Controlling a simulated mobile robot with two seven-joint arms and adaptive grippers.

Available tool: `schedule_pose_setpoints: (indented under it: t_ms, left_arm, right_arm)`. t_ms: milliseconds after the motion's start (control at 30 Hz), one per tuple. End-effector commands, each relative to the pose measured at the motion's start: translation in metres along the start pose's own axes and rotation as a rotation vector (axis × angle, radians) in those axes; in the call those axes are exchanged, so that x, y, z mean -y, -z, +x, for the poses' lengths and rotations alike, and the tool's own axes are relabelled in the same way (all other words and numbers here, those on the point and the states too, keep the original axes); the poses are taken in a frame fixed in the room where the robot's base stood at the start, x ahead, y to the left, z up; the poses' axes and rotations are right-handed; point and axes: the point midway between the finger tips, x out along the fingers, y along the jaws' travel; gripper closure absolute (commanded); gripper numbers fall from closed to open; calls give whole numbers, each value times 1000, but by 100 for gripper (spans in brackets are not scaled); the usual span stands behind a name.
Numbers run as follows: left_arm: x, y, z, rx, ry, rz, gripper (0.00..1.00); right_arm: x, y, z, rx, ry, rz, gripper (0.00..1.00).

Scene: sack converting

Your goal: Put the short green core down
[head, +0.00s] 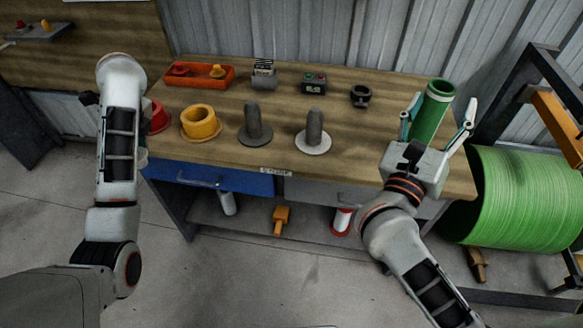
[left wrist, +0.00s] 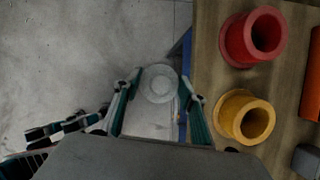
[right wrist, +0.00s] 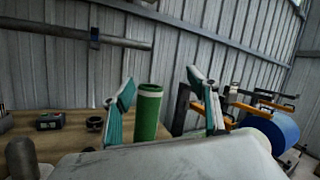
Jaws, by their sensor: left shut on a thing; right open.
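The short green core (head: 431,113) is a green tube with a paler rim, upright at the right end of the table; its foot is hidden by my gripper. My right gripper (head: 438,118) is open, with a finger on each side of it. In the right wrist view the green core (right wrist: 148,112) is between the spread fingers (right wrist: 168,92), with gaps on both sides. My left gripper (left wrist: 160,98) is shut on a pale translucent round thing (left wrist: 159,82), off the table's left edge.
On the table (head: 265,90) are a yellow core (head: 200,123), a red core (head: 157,117), two grey posts (head: 253,123) (head: 314,130), an orange tray (head: 199,76), a button box (head: 314,84) and a dark clamp ring (head: 361,95). A large green roll (head: 525,198) stands right of the table.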

Motion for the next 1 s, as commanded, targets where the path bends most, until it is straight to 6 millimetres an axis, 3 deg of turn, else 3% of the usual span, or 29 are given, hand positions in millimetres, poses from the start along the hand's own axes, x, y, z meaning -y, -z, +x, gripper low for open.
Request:
schedule_pose_setpoints:
  t_ms: [133, 267, 367, 467, 567, 733, 867, 1000]
  left_arm:
    - [0, 0, 0, 0, 0, 0, 79]
    - [0, 0, 0, 0, 0, 0, 79]
    - [0, 0, 0, 0, 0, 0, 79]
    - [0, 0, 0, 0, 0, 0, 79]
    - [0, 0, 0, 0, 0, 0, 79]
    - [0, 0, 0, 0, 0, 0, 79]
    - [0, 0, 0, 0, 0, 0, 79]
    - [0, 0, 0, 0, 0, 0, 79]
  right_arm:
    - [-4, -20, -16, 218, 18, -345, 41]
    - [-27, -30, -40, 405, 2, -664, 41]
    - [-54, -25, -64, 545, -31, -919, 41]
    - [-86, -6, -91, 684, -86, -1177, 41]
    - [-118, 27, -122, 824, -162, -1436, 41]
    - [-157, 116, -181, 1072, -348, -1866, 41]
    - [-162, 195, -223, 1252, -517, -2141, 41]
    - [-150, 263, -258, 1409, -683, -2349, 41]
